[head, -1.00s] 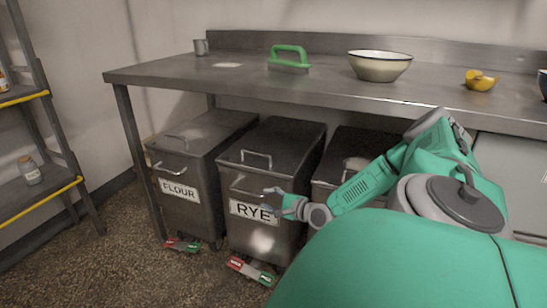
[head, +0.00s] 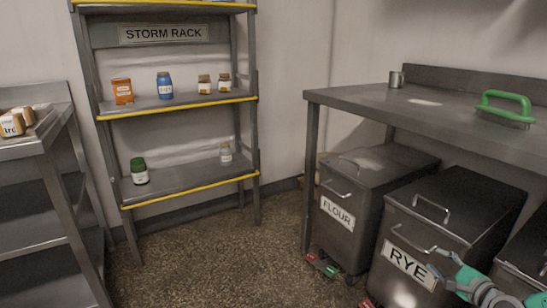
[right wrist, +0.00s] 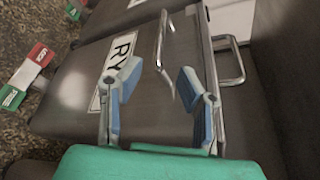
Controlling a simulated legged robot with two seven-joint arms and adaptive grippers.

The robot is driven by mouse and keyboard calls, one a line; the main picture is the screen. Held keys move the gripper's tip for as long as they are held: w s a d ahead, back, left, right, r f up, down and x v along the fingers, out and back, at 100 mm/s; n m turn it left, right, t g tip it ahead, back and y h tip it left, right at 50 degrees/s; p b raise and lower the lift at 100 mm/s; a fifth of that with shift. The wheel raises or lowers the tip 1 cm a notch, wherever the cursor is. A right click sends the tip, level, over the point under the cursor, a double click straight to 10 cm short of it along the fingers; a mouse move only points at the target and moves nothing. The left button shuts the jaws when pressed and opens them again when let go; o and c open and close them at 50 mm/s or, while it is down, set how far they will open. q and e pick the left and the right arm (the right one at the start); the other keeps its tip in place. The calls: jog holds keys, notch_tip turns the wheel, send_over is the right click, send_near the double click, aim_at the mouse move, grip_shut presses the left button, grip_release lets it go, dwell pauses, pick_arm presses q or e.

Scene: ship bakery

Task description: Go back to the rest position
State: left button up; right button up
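My right gripper (head: 447,270) is at the lower right of the head view, in front of the RYE bin (head: 462,196). In the right wrist view its two blue-padded fingers (right wrist: 157,92) are spread apart with nothing gripped. A metal handle (right wrist: 160,45) of the bin shows near and beyond the fingertips; I cannot tell how close it is. The RYE label (head: 409,266) is just left of the gripper. My left gripper is in neither view.
The FLOUR bin (head: 365,195) stands left of the RYE bin under the steel bench (head: 440,122). The storm rack (head: 180,108) holds several jars and tins. Open floor (head: 225,265) lies between rack and bins.

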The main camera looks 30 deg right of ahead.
jog(key=w+a+f+n+g+y, duration=0.2)
jog(key=a+n+y, duration=0.15)
jog(key=a, duration=0.65)
jog(key=w+a+f+n+g+y, duration=0.2)
jog(key=a+n, duration=0.3)
jog(key=a, duration=0.6)
jog(key=w+a+f+n+g+y, duration=0.15)
jog(key=a+n, duration=0.25)
jog(key=a, duration=0.6)
jog(key=s+a+f+n+g+y, duration=0.1)
jog(key=s+a+f+n+g, duration=0.25)
jog(key=s+a, duration=0.3)
jog(key=s+a+f+n+g+h, duration=0.1)
jog(key=s+n+g+h, duration=0.4)
jog(key=s+n, duration=0.8)
notch_tip(320, 180, up, 14)
jog(key=s+m+p, duration=0.1)
jog(key=p, duration=1.3)
jog(key=shift+s+r+g+y, duration=0.2)
jog(key=shift+r+g+y, duration=0.1)
jog(key=shift+y, duration=0.1)
